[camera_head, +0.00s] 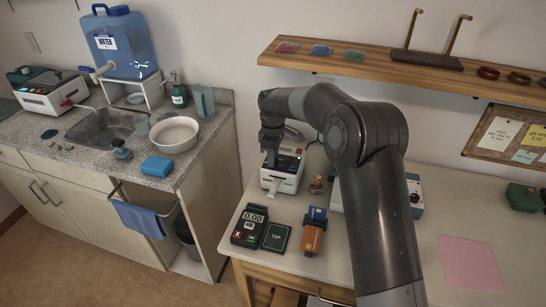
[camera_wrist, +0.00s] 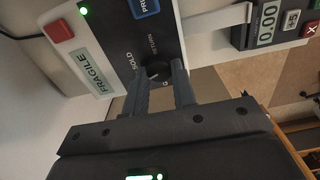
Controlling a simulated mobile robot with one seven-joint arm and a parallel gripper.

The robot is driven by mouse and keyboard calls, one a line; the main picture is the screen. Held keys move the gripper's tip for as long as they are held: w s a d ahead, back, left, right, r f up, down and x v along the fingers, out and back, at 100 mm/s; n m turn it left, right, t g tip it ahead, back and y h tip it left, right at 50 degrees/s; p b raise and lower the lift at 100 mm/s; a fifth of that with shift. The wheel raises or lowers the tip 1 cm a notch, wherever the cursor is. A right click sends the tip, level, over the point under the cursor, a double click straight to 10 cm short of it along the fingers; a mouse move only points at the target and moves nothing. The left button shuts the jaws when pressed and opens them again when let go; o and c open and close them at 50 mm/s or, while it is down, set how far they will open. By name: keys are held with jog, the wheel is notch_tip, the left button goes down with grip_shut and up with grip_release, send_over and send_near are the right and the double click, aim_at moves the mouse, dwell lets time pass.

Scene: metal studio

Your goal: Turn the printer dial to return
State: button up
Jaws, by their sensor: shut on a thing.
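The label printer (camera_head: 283,177) is a small white box with a dark top panel, on the pale desk. A paper strip hangs from its front. In the wrist view its panel (camera_wrist: 120,42) shows the words SOLD and RETURN around a dark dial (camera_wrist: 157,69). My gripper (camera_head: 270,158) reaches down onto the printer from above. In the wrist view my gripper (camera_wrist: 161,76) has its two fingers shut on the dial, one on each side. The fingers hide part of the dial and its lettering, and I cannot tell which word its pointer faces.
The printer also bears a red button (camera_wrist: 57,29), a green light and a FRAGILE label. A card reader (camera_head: 250,224), a TAP pad (camera_head: 276,237) and a card holder (camera_head: 314,238) stand in front. A shelf (camera_head: 420,72) runs above. A pink sheet (camera_head: 470,262) lies at right.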

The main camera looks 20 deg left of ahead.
jog(key=m, duration=0.5)
jog(key=shift+m, duration=0.3)
jog(key=m, duration=0.5)
jog(key=shift+w, duration=0.1)
jog(key=m, duration=0.5)
jog(key=shift+m, duration=0.4)
jog(key=m, duration=0.4)
jog(key=shift+d+m, duration=0.1)
jog(key=shift+m, duration=0.3)
jog(key=o, duration=1)
